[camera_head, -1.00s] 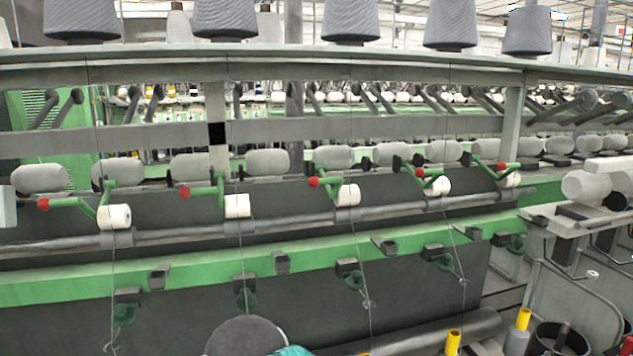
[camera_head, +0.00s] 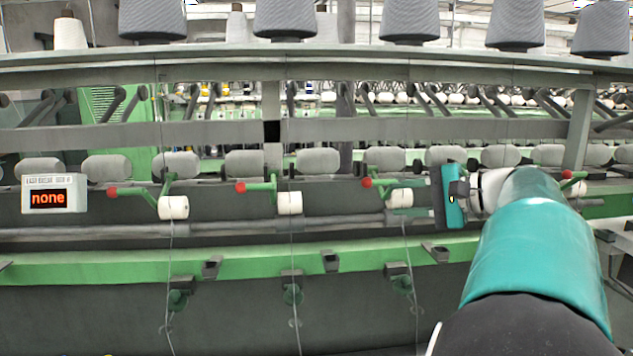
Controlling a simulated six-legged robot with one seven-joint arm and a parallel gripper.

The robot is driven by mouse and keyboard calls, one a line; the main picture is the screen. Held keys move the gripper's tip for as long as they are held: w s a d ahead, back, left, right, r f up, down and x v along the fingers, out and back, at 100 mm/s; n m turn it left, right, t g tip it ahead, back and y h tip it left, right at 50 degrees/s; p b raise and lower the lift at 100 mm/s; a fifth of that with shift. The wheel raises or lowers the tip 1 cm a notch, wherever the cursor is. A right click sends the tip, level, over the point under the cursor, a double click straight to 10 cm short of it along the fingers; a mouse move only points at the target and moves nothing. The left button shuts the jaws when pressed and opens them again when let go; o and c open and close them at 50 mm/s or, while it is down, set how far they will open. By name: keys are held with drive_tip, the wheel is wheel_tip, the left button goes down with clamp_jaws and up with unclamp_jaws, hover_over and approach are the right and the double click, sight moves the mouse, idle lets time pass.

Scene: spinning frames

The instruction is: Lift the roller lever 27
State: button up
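Green roller levers with red knobs stand in a row along the frame: one at left (camera_head: 140,192), one left of centre (camera_head: 263,187), one right of centre (camera_head: 386,183). A red knob (camera_head: 567,174) shows right of my arm. No number 27 is legible, so I cannot tell which lever it is. White rollers hang by the levers; one (camera_head: 401,198) is just left of my gripper (camera_head: 420,212). The gripper's teal body is seen from behind and the side, and its fingers are too unclear to read. My teal arm hides part of the row.
A small display (camera_head: 53,195) at left reads "none". A dark grey bar (camera_head: 230,229) and a green rail (camera_head: 120,266) run below the levers. Grey yarn cones (camera_head: 285,18) stand on the top shelf (camera_head: 220,62). Thin threads hang down in front.

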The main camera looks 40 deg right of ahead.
sight(385, 182)
drive_tip(key=s+d+r+t, duration=0.2)
drive_tip(key=s+d, duration=0.1)
drive_tip(key=d, duration=0.2)
drive_tip(key=shift+m+h, duration=0.3)
drive_tip(key=shift+m, duration=0.1)
drive_tip(key=x, duration=1.3)
drive_tip(key=shift+w, duration=0.35)
clamp_jaws()
